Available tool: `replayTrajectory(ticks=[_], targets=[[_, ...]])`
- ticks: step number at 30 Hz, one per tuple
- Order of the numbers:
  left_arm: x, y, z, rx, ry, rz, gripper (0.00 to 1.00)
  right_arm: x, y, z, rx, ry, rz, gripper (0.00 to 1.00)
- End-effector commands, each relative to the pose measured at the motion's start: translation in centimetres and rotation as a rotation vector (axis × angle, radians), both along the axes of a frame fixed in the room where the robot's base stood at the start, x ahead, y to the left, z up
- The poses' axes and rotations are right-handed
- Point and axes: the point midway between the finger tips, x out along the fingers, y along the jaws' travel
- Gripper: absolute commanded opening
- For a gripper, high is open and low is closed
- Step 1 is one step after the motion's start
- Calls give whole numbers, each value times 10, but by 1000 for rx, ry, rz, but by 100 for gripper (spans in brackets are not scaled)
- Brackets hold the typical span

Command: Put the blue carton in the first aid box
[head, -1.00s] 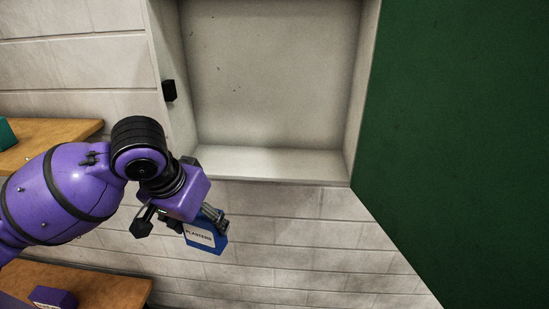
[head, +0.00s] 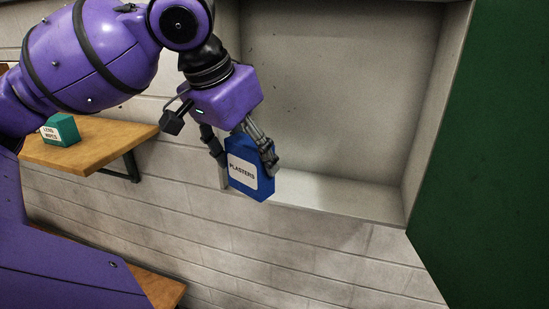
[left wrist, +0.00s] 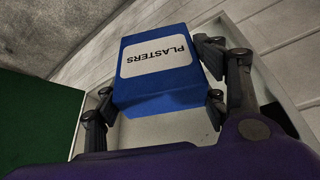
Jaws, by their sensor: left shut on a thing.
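The blue carton (head: 251,168), labelled PLASTERS, is held between the fingers of my left gripper (head: 241,155). In the head view it hangs upright, slightly tilted, in front of the lower left part of the first aid box (head: 340,190). The box is an open, pale wall cabinet, and the part of its inside that shows is empty. The carton also shows in the left wrist view (left wrist: 155,65), with my left gripper's fingers (left wrist: 160,105) on both sides of it. Its depth relative to the box's front edge is hard to tell. My right gripper is not in view.
The green door (head: 490,170) of the box stands open on the right. A wooden shelf (head: 95,143) at the left bears a teal carton (head: 60,130) labelled LENS WIPES. Another wooden shelf (head: 160,287) is lower down. The brick wall below the box is clear.

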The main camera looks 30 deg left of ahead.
Motion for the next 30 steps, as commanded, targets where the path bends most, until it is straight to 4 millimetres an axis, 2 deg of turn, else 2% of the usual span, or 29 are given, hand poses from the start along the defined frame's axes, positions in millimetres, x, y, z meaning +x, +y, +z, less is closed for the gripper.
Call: replayTrajectory(ticks=[6, 16, 21, 30], targets=[[55, 11, 1, -5, -1, -1, 40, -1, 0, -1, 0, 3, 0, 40], [116, 26, -2, -2, 2, -1, 40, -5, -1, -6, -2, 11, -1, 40], [114, 28, -23, 3, 3, 0, 40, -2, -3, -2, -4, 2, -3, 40], [114, 28, -47, 2, 3, -1, 40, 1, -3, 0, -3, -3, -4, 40]])
